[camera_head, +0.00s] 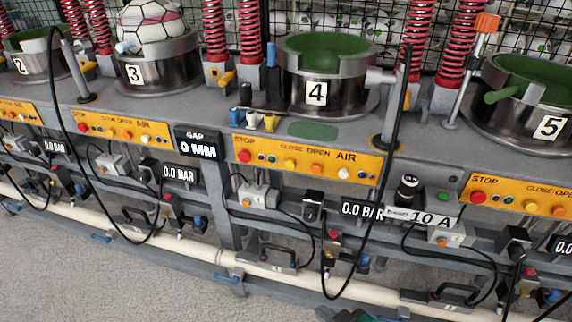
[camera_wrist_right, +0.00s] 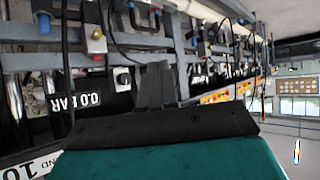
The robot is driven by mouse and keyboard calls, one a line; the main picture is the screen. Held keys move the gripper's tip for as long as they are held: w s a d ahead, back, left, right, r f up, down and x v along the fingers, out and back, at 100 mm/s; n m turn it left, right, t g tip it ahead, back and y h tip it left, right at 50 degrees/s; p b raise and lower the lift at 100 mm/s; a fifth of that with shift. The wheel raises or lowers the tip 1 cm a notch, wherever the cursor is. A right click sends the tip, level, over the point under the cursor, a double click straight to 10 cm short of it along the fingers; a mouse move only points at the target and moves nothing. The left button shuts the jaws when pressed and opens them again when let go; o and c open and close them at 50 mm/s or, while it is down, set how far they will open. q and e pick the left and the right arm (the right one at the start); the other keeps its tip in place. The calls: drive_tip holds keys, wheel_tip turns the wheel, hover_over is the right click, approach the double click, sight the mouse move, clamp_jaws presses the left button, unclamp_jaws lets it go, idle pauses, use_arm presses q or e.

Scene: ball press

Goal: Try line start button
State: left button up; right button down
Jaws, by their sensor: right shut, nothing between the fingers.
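Only a small dark and green part of what looks like my right gripper shows at the bottom edge of the head view. My left gripper is not in view.
Yellow panels with STOP and CLOSE OPEN AIR buttons (camera_head: 307,159) line the bench front. Steel presses (camera_head: 320,92) stand above. Black cables (camera_head: 385,150) hang in front of the rail. A cream pipe (camera_head: 190,245) runs below. Grey floor lies in front.

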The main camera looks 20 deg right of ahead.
sight(290, 165)
use_arm(q)
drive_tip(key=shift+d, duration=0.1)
drive_tip(key=b, duration=0.1)
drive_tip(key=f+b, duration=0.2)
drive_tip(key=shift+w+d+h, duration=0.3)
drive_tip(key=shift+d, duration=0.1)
use_arm(e)
drive_tip(key=w+a+r+n+t, duration=0.2)
drive_tip(key=w+r+n+t, duration=0.1)
drive_tip(key=w+r, duration=0.4)
drive_tip(key=w+a+r+n+t+y, duration=0.1)
drive_tip(key=w+a+r+n+t, duration=0.1)
drive_tip(key=w+r+n, duration=0.4)
drive_tip(key=w+r+t, duration=0.1)
drive_tip(key=w+r, duration=0.1)
drive_tip(key=w, duration=0.3)
drive_tip(key=shift+w+a+r+n+y, duration=0.15)
drive_tip(key=shift+w+n+y, duration=0.05)
drive_tip(key=shift+n+y, duration=0.1)
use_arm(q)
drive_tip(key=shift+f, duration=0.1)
use_arm(e)
drive_tip(key=shift+w, duration=0.1)
use_arm(q)
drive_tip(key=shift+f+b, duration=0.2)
drive_tip(key=shift+b, duration=0.25)
use_arm(e)
drive_tip(key=w+d, duration=0.5)
drive_tip(key=w, duration=0.2)
drive_tip(key=shift+w, duration=0.15)
